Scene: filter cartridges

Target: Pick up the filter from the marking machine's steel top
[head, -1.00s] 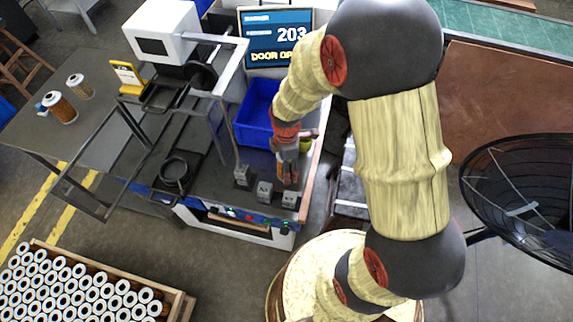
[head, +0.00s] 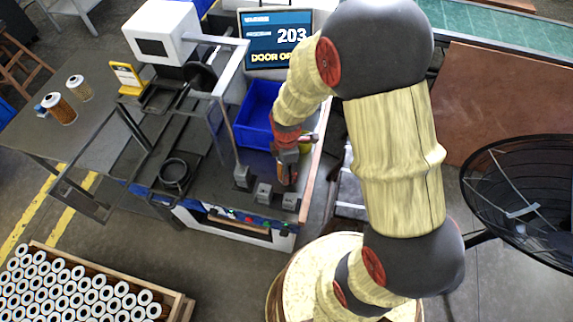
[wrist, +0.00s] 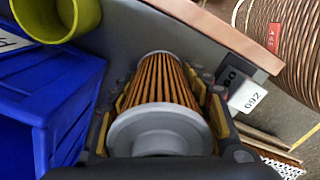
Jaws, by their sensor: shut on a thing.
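The filter (wrist: 160,85) has orange-brown pleats and a pale grey round end cap. In the wrist view its cap faces the camera and its body points away over the machine's dark grey steel top (wrist: 225,50). My gripper (head: 288,174) is over the right part of the marking machine's top (head: 215,185) in the head view. It is shut on the filter, with yellow-padded fingers on both sides of it.
A blue bin (head: 258,113) stands close beside my gripper, with a yellow-green cup (wrist: 58,14) near it. Small grey blocks (head: 264,192) stand along the front edge. A wooden edge strip (head: 312,180) borders the right. The screen (head: 278,40) reads 203 and "DOOR OP".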

